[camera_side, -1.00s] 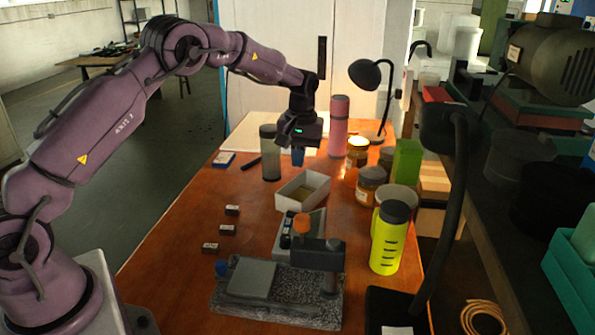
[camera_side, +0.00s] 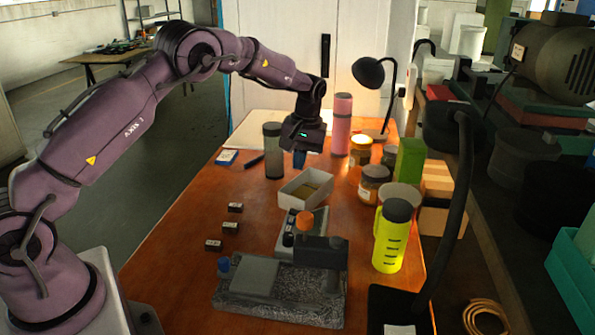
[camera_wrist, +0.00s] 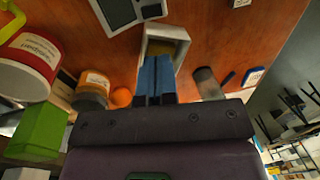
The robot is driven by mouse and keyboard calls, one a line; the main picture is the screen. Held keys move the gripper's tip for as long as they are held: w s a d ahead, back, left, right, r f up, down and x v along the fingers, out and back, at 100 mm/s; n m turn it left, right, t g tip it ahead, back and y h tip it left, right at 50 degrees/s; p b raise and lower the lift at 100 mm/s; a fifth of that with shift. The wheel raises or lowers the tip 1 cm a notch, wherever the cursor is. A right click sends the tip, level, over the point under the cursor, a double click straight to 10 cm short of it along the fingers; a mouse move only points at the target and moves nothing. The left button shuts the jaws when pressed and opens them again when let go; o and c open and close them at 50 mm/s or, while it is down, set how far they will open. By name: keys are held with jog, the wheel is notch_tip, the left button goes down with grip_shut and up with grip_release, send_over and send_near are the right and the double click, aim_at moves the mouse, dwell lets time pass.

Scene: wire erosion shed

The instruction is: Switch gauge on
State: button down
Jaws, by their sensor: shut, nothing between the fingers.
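A flat grey-white device with a dark display, possibly the gauge, lies behind the granite stand (camera_side: 280,300) in the side view. It shows at the top of the wrist view as a display unit (camera_wrist: 118,10). Its switch cannot be made out. My gripper (camera_side: 299,160) hangs above the table behind the open white box (camera_side: 305,187), apart from the device. Its blue fingers (camera_wrist: 155,62) are together and empty, pointing down in front of the box in the wrist view.
A dark-lidded bottle (camera_side: 273,150), a pink bottle (camera_side: 342,125), jars (camera_side: 374,185), a green block (camera_side: 410,160) and a yellow-green bottle (camera_side: 391,237) stand around. Several small dark blocks (camera_side: 230,228) lie left. A black lamp (camera_side: 369,72) is behind. The left table area is mostly clear.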

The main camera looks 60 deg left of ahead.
aim_at(292, 210)
jog(key=f, duration=0.8)
jog(key=s+a+f, duration=0.1)
jog(key=f, duration=0.3)
jog(key=shift+s+a, duration=0.1)
jog(key=shift+s+a+f+t+h, duration=0.15)
jog(key=shift+a+f+t+h, duration=0.05)
jog(key=shift+f+t+h, duration=0.2)
jog(key=shift+d+f, duration=0.1)
jog(key=shift+w+d+r, duration=0.2)
jog(key=shift+w+d, duration=0.4)
jog(key=shift+d, duration=0.1)
